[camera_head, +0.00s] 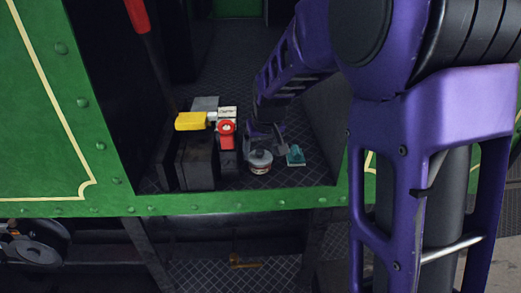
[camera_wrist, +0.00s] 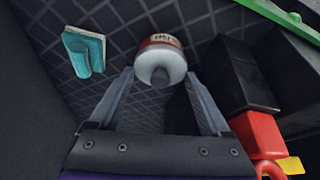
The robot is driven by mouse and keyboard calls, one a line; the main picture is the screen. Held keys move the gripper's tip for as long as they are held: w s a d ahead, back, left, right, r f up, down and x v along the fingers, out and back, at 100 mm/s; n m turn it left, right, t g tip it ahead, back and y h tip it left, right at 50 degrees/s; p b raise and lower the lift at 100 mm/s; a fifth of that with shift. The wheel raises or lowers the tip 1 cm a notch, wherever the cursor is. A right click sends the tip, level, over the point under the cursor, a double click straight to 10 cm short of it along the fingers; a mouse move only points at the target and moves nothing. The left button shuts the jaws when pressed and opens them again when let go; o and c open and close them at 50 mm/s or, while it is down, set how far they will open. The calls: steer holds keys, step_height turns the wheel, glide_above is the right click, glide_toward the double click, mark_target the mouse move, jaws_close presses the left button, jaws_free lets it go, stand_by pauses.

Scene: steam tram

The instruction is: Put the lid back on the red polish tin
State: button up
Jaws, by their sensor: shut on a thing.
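The red polish tin (camera_head: 260,168) stands on the dark tread-plate floor near the front edge, its red and pale label showing. It also shows in the wrist view (camera_wrist: 163,39). The pale grey domed lid (camera_head: 260,156) with a small knob is at the tin's top. In the wrist view the lid (camera_wrist: 158,60) faces me between the fingertips. My gripper (camera_wrist: 160,76) is shut on the lid, one finger at each side. In the head view my gripper (camera_head: 264,147) reaches down behind the tin. I cannot tell whether the lid is fully seated.
A teal object (camera_head: 296,156) lies just right of the tin. A red item (camera_head: 226,135), a yellow item (camera_head: 190,121) and dark boxes (camera_head: 197,165) stand to its left. A green riveted edge (camera_head: 240,199) runs along the front. A dark wall (camera_head: 326,120) is close at the right.

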stand_by(0.4)
steer(key=o, duration=1.1)
steer(key=shift+r+p, duration=2.6)
steer(key=shift+r, duration=0.95)
steer(key=shift+c, duration=0.2)
jaws_close()
steer(key=shift+f, duration=0.2)
